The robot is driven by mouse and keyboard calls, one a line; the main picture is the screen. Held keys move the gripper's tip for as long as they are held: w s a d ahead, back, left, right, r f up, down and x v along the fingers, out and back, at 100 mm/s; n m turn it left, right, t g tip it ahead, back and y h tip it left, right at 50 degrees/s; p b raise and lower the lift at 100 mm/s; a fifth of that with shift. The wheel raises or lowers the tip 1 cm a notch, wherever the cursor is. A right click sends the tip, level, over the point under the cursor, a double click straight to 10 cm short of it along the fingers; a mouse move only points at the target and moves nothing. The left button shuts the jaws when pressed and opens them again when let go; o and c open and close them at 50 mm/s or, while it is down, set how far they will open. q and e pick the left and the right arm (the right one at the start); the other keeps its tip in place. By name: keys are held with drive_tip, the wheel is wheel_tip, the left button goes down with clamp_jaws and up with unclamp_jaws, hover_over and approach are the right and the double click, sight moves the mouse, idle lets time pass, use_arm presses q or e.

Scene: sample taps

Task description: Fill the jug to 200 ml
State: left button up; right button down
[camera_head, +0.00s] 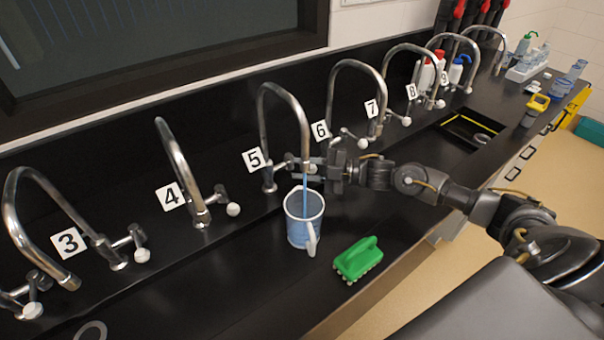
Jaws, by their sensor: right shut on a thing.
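The jug (297,232) is a translucent bluish vessel with a pale handle facing front right. It stands upright on the black counter under the spout of tap 5 (262,120). A thin blue stream of water runs from that spout into the jug. The level and any scale marks are too small to read. My right gripper (312,168) reaches in from the right behind the stream and is shut on the handle of tap 5, which its fingers partly hide. My left gripper is not in view.
A green brush (357,258) lies right of the jug. Several other curved taps line the back, including tap 4 (183,165) and tap 6 (334,100). A sink opening (470,130), a yellow-topped item (535,108) and bottles are at the far right. The front counter is mostly clear.

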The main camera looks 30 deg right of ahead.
drive_tip(key=c, duration=1.1)
unclamp_jaws()
drive_tip(key=shift+c, duration=0.2)
drive_tip(key=b+v, duration=0.3)
drive_tip(key=v, duration=0.7)
drive_tip(key=shift+s+d, duration=0.3)
drive_tip(key=shift+s, duration=0.05)
